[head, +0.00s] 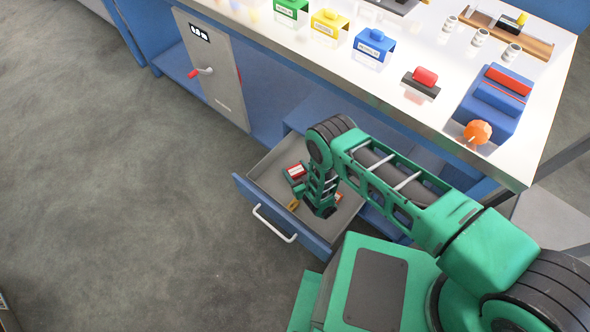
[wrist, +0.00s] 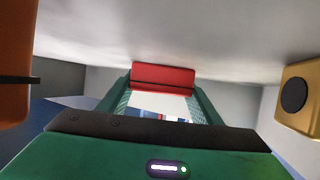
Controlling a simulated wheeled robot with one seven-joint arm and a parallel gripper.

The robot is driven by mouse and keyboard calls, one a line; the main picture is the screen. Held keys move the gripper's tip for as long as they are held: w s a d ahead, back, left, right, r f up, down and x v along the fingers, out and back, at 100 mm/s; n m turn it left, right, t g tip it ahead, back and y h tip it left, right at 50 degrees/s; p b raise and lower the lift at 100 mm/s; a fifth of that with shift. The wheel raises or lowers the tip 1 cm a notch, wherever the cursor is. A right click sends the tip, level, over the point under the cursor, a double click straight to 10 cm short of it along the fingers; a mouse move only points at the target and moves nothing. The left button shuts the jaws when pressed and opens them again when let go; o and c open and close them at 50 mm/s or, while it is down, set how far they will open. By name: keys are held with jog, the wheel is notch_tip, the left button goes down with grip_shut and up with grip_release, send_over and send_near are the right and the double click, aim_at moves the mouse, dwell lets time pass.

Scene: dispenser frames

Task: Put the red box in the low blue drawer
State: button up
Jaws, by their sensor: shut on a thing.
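The red box (wrist: 163,76) sits between the two green fingers of my gripper (wrist: 161,97) in the wrist view. In the head view the red box (head: 296,171), with a white patch, shows inside the open low blue drawer (head: 264,205). My gripper (head: 298,183) is down inside the drawer and is shut on the box. The drawer is pulled out, with a grey inside and a white handle. I cannot tell whether the box touches the drawer floor. My wrist hides part of the drawer.
A grey cabinet door with a red handle (head: 203,71) is at the left. The white counter (head: 396,57) above carries green, yellow and blue label holders, a red-topped stamp (head: 424,77), a blue dispenser (head: 492,105) and several small cups. The floor (head: 110,190) left of the drawer is clear.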

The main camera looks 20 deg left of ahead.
jog(key=o, duration=1.1)
jog(key=v, duration=1)
jog(key=shift+s+d, duration=0.25)
jog(key=shift+s+d+r, duration=0.35)
jog(key=shift+s, duration=0.1)
jog(key=shift+d, duration=0.15)
